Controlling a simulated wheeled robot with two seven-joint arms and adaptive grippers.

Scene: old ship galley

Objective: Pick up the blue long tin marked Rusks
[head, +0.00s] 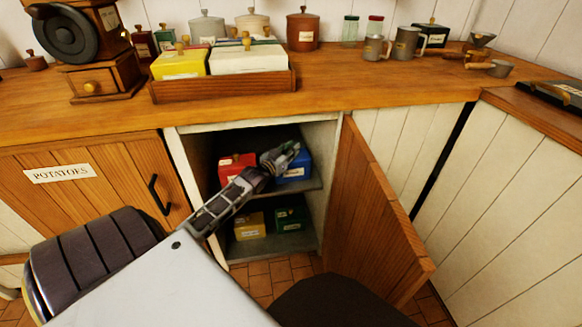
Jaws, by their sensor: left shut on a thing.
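The blue long tin (305,166) with a small white label is on the upper shelf inside the open cupboard. Its lettering is too small to read. My left arm reaches into the cupboard from the lower left. My left gripper (288,154) is shut on the blue tin near its top and hides part of it. I cannot tell whether the tin touches the shelf. My right gripper is not in view.
A red tin (229,172) stands left of the blue one. A yellow tin (250,224) and a green tin (290,216) are below. The cupboard door (365,210) stands open at right. A wooden tray (225,88) of tins is on the counter (350,98).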

